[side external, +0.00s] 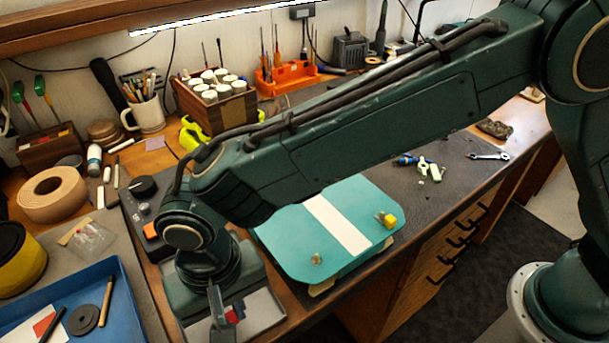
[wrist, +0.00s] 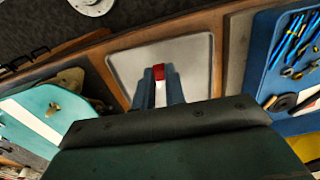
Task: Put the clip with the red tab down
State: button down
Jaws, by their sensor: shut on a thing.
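The clip with the red tab (wrist: 158,72) is between the fingers of my gripper (wrist: 160,92) in the wrist view; mostly the red tab and a pale part show. In the side view my gripper (side external: 226,318) points down over a grey tray (side external: 268,303) at the front edge of the bench, and the red tab (side external: 235,314) shows beside the finger. The tray's bare floor also shows in the wrist view (wrist: 196,65). I cannot tell whether the clip touches the tray floor.
A teal car body (side external: 290,235) with a white stripe lies right of the tray. It bears a clip with a yellow tab (side external: 390,221) and another small clip (side external: 317,259). A blue tray (side external: 110,275) with tools stands to the left. A black box with knobs (side external: 143,205) is behind.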

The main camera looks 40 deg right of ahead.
aim_at(231, 315)
jog(key=shift+f, duration=1.1)
jog(key=shift+f, duration=0.15)
jog(key=c, duration=1.5)
grip_release()
jog(key=shift+o, duration=0.2)
notch_tip(231, 315, up, 12)
jog(key=shift+r, duration=0.2)
